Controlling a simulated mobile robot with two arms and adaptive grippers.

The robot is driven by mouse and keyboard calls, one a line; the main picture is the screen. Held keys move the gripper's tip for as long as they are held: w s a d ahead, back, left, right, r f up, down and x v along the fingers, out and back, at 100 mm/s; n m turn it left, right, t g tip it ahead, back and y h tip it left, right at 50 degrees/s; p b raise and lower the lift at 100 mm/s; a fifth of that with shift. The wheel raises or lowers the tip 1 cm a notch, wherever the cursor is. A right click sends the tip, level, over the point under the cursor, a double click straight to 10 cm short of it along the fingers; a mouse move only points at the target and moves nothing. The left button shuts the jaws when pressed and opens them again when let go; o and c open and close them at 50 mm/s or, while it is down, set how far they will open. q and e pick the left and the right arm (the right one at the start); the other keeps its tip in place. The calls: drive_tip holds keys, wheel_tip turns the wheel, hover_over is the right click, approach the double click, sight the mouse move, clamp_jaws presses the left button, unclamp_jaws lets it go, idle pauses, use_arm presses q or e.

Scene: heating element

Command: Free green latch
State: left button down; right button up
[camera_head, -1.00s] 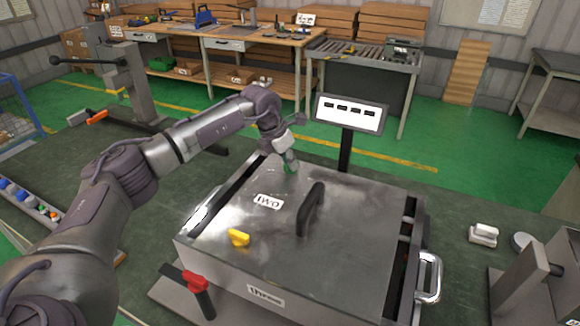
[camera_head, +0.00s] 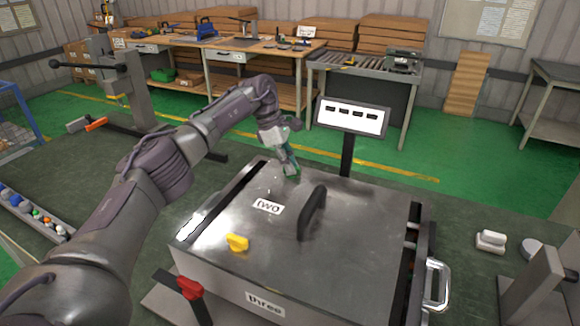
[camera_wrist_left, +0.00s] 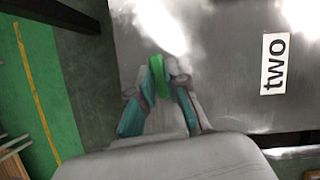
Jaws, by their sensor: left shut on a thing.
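The green latch (camera_wrist_left: 161,66) shows between my left gripper's fingertips in the left wrist view, near the edge of the metal box lid. My left gripper (camera_head: 291,170) is shut on it at the far side of the lid (camera_head: 345,225) in the head view, where the fingers mostly hide the latch. A yellow latch (camera_head: 237,243) sits on the lid's near left part. A red latch (camera_head: 189,288) is on a dark bar at the box's front left. My right gripper is not in view.
A black handle (camera_head: 312,212) rises from the lid. A screen on a post (camera_head: 352,117) stands behind the box. A metal side handle (camera_head: 437,285) and small white block (camera_head: 491,241) are at the right.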

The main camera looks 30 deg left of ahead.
use_arm(q)
drive_tip(key=shift+m+g, duration=0.3)
drive_tip(key=shift+m, duration=0.6)
drive_tip(key=c, duration=1.2)
unclamp_jaws()
drive_tip(key=shift+o, duration=0.2)
drive_tip(key=v, duration=0.7)
drive_tip(key=shift+r, duration=0.25)
drive_tip(key=shift+a+f, duration=0.1)
